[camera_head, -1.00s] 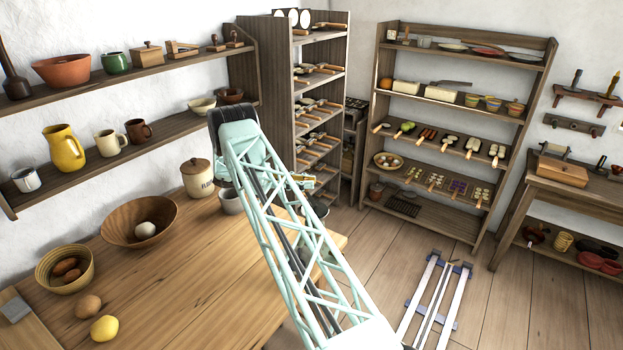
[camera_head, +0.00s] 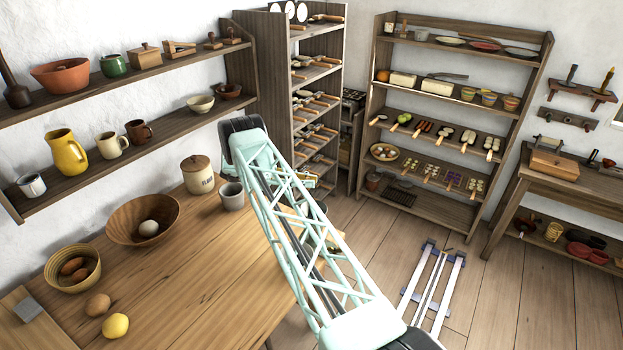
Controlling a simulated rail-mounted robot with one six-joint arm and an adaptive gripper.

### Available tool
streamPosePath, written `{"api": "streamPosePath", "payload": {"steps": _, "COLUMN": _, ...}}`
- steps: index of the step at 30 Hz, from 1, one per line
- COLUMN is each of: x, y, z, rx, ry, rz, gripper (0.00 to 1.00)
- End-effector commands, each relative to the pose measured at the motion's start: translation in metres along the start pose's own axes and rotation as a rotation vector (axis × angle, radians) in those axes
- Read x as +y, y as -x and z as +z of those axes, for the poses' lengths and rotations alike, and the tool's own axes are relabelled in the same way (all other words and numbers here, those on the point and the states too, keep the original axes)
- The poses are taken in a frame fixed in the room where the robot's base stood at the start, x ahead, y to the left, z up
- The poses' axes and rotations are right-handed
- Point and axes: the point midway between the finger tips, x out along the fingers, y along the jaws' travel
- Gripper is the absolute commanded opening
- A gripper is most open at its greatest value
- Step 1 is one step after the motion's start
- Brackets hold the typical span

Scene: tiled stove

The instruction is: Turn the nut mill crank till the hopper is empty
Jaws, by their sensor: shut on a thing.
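I cannot pick out the nut mill, its crank or its hopper in this view. My pale green lattice arm crosses the middle of the picture and covers the right end of the wooden table (camera_head: 215,285). Small pale and orange-brown parts (camera_head: 309,181) show just right of the arm, partly hidden; I cannot tell what they are. My gripper's fingers are not visible, so what they hold is hidden.
The table holds a wooden bowl (camera_head: 120,232), a basket (camera_head: 90,283), a lemon (camera_head: 115,326), a lidded crock (camera_head: 197,175) and a grey cup (camera_head: 232,196). Wall shelves (camera_head: 150,136) stand close above. A rack (camera_head: 433,211) and workbench (camera_head: 505,200) stand beyond open floor (camera_head: 500,297).

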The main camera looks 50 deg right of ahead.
Motion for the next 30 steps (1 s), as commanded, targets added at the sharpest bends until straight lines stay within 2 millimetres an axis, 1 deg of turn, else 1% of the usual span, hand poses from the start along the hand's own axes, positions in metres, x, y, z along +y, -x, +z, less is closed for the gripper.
{"api": "streamPosePath", "payload": {"steps": 17, "x": 0.0026, "y": 0.0017, "z": 0.0020, "rx": 0.001, "ry": 0.003, "rz": 0.005, "gripper": 0.00}}
{"api": "streamPosePath", "payload": {"steps": 18, "x": 0.0026, "y": 0.0017, "z": 0.0021, "rx": 0.001, "ry": 0.003, "rz": 0.005, "gripper": 0.15}}
{"api": "streamPosePath", "payload": {"steps": 21, "x": 0.0024, "y": 0.0017, "z": 0.0019, "rx": 0.001, "ry": 0.003, "rz": 0.004, "gripper": 0.24}}
{"api": "streamPosePath", "payload": {"steps": 22, "x": 0.0023, "y": 0.0018, "z": 0.0018, "rx": 0.001, "ry": 0.003, "rz": 0.004, "gripper": 0.26}}
{"api": "streamPosePath", "payload": {"steps": 30, "x": 0.0018, "y": 0.0022, "z": 0.0010, "rx": 0.001, "ry": 0.001, "rz": 0.003, "gripper": 0.26}}
